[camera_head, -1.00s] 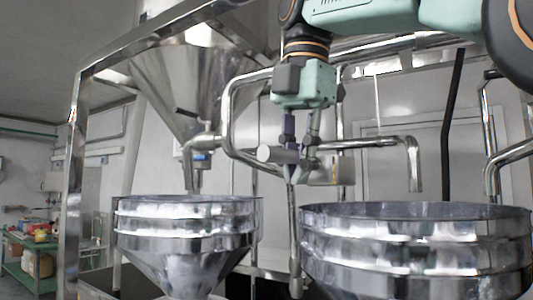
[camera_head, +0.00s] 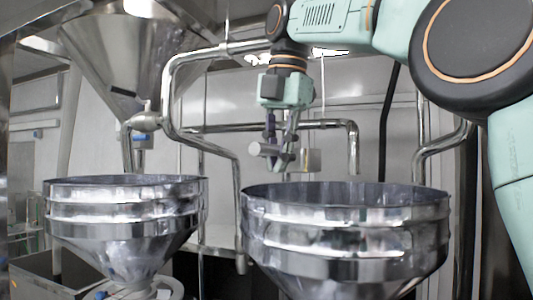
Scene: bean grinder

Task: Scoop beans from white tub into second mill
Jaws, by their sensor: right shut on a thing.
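My right gripper (camera_head: 275,152) hangs pointing down from the teal and black arm, above the back left part of the right steel hopper (camera_head: 345,238). It is shut on a grey metal scoop, whose round handle end (camera_head: 262,149) shows at left and boxy body (camera_head: 311,160) at right. The scoop's contents cannot be seen. A second steel hopper (camera_head: 125,212) stands at left. Both hoppers are wide, round and open at the top; their inner bottoms are hidden. Which one is the second mill cannot be told. The white tub and my left gripper are not in view.
A large steel cone (camera_head: 138,60) hangs at upper left, with a valve (camera_head: 145,121) below it. A bent steel pipe (camera_head: 238,190) runs down between the hoppers. More pipes stand behind the right hopper. The air just above both hopper rims is clear.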

